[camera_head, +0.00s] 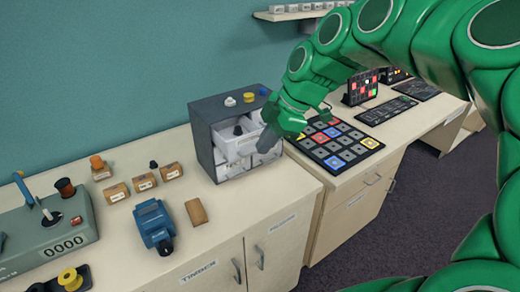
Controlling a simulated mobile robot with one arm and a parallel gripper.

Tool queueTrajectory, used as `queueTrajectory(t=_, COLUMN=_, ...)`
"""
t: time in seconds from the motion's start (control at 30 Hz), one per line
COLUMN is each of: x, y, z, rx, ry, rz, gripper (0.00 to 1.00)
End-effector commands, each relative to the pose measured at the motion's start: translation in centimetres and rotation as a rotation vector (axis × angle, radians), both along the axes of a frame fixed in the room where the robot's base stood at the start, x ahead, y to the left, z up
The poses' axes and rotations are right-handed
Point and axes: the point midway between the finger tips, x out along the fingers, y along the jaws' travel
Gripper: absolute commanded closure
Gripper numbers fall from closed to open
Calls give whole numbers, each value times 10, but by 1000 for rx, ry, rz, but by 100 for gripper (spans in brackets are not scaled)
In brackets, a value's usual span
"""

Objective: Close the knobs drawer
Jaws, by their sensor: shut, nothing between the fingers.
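A small dark grey drawer cabinet (204,147) with white drawers stands on the wooden bench. An upper white drawer (240,146) is pulled out, and a dark knob-like piece (238,130) shows in it. Its label is too small to read. My gripper (267,142) is shut and empty, at the front right of the cabinet, close to the drawer fronts. I cannot tell whether it touches one. My gripper and arm hide part of the drawers on the right.
A button board (335,143) lies on the lower bench to the right. Small boxes (145,182), a blue device (155,225) and a counter machine (50,235) stand to the left.

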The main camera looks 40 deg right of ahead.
Motion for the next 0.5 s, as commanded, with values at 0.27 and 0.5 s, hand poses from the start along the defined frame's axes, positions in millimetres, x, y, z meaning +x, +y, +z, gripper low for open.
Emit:
queueTrajectory(t=0.27, x=0, y=-72, z=1, rx=-36, ry=-171, rz=113, gripper=100)
queueTrajectory(t=0.5, x=2, y=-79, z=-7, rx=-47, ry=-195, rz=133, gripper=100)
